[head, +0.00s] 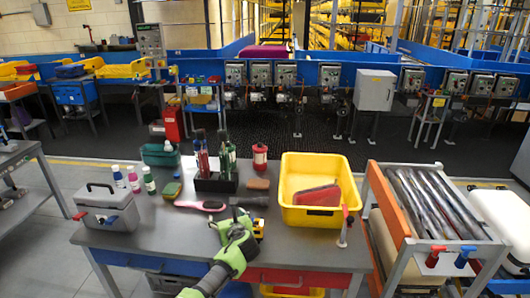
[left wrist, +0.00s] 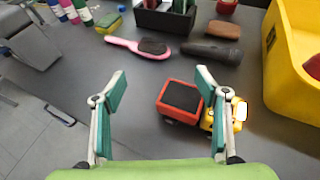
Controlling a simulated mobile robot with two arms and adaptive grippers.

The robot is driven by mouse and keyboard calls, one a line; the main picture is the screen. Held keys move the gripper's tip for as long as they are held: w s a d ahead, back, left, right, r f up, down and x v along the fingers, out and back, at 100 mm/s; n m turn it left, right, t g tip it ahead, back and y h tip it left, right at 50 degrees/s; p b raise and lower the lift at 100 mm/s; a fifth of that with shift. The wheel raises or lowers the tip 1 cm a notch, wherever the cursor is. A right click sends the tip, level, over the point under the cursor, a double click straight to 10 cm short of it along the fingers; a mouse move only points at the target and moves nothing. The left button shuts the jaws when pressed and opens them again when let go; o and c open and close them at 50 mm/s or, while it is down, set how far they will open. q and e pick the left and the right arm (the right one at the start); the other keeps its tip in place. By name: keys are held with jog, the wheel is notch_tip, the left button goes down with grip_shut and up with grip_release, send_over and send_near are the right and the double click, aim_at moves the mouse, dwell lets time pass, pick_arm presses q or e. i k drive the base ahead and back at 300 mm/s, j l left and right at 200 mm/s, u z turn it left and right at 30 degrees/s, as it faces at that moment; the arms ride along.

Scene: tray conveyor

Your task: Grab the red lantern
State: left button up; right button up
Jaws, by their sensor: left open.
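The red lantern (head: 259,158) stands upright near the back of the grey table, between the black caddy and the yellow bin. Only its red base (left wrist: 227,6) shows at the top edge of the left wrist view. My left gripper (head: 236,214) is over the front part of the table, nearer the front edge than the lantern and apart from it. My right gripper is not in view.
A pink hairbrush (left wrist: 139,46), a dark flashlight (left wrist: 211,52) and a brown brush (head: 258,184) lie between gripper and lantern. A black caddy (head: 216,184) and yellow bin (head: 311,217) flank the lantern.

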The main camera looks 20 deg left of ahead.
aim_at(259, 163)
jog(key=i, duration=1.35)
jog(key=i+j, duration=0.4)
jog(key=j, duration=0.2)
